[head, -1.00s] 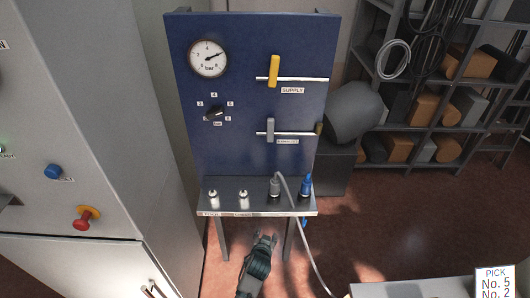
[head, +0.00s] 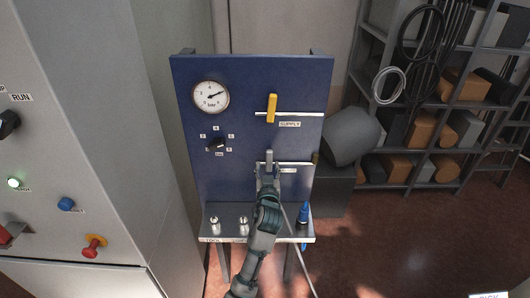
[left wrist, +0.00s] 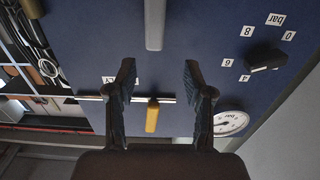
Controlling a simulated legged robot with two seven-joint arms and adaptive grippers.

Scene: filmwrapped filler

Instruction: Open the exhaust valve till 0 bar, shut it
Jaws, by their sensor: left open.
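The blue panel (head: 240,130) carries a round bar gauge (head: 211,97) whose needle points right and slightly up; its exact reading is too small to tell. The grey lever (head: 269,158) on the lower pipe stands upright; its label is partly hidden and unreadable. My left gripper (head: 268,178) is in front of the lower pipe, just below the lever. In the left wrist view, which is turned upside down, my left gripper (left wrist: 160,75) is open with nothing between its fingertips; the grey lever (left wrist: 154,24) lies beyond them. My right gripper is not in view.
A yellow supply lever (head: 272,108) stands upright above. A black knob (head: 217,145) sits left of the levers. Fittings stand on the small shelf (head: 225,239) below, with a hose and a blue connector (head: 304,212). A grey cabinet (head: 90,150) flanks the left.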

